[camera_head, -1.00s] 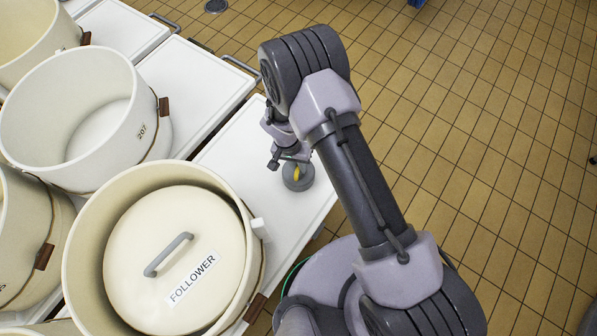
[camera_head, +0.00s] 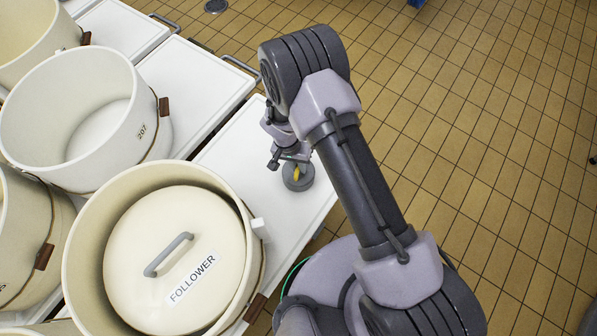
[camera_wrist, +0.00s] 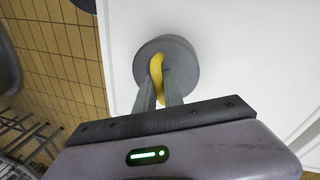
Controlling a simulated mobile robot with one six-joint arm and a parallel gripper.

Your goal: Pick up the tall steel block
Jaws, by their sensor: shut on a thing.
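A grey, round steel-looking block (camera_head: 299,184) with a curved yellow piece on top sits at the white table's right part in the head view. It also shows in the wrist view (camera_wrist: 186,62), seen from above, so its height is hard to judge. My gripper (camera_wrist: 159,78) is shut on the yellow piece, with a finger on either side of it. In the head view my gripper (camera_head: 291,170) is over the block, partly hidden by my wrist. I cannot tell whether the block touches the table.
A large cream vat (camera_head: 78,237) holding a round lid marked FOLLOWER (camera_head: 205,232) stands close to the left. Another cream vat marked 207 (camera_head: 140,130) stands behind it. White table tops (camera_head: 235,150) lie beneath, and tiled floor (camera_head: 470,150) is open to the right.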

